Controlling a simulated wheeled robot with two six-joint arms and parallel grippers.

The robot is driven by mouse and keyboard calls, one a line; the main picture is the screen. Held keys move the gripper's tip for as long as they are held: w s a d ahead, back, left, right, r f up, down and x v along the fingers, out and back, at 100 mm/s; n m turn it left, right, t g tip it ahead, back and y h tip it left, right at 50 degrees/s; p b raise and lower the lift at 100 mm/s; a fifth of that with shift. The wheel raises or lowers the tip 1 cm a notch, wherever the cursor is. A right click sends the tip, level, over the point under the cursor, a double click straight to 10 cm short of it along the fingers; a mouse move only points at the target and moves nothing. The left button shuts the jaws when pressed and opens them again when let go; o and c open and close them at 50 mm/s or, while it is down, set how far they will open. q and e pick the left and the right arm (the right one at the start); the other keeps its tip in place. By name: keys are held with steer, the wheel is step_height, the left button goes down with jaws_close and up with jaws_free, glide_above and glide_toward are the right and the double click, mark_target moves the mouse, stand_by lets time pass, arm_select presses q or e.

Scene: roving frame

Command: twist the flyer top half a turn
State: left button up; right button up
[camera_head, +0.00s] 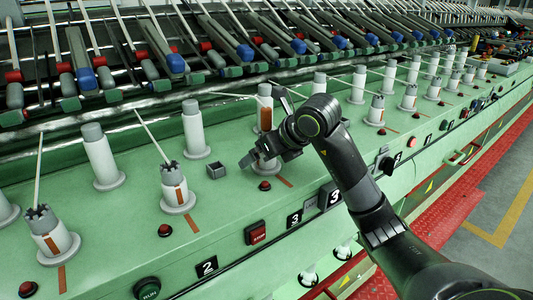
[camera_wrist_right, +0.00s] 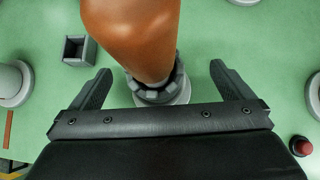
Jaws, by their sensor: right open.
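In the right wrist view, a grey toothed crown (camera_wrist_right: 152,88), the flyer top, lies between my open right fingers (camera_wrist_right: 160,85). It sits over a pale round base. A large brown tapered body (camera_wrist_right: 135,35) covers its far side. I cannot tell whether they touch. In the head view my right gripper (camera_head: 262,157) is low at this station and hides the flyer top. A brown-wrapped spindle (camera_head: 265,118) stands just behind the gripper. My left gripper is not in view.
Similar toothed flyers (camera_head: 173,173) stand along the green rail on both sides. A small grey square box (camera_head: 216,170) is left of my gripper. A red button (camera_head: 264,186) is just in front. Tall spindles (camera_head: 195,130) line the back.

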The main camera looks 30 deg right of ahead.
steer(key=n+y+b, duration=0.1)
steer(key=n+y, duration=0.1)
steer(key=n, duration=0.1)
steer(key=shift+f+g, duration=0.1)
steer(key=shift+g, duration=0.3)
steer(key=shift+n+g+y, duration=0.5)
steer(key=shift+n+y, duration=0.2)
steer(key=shift+n, duration=0.3)
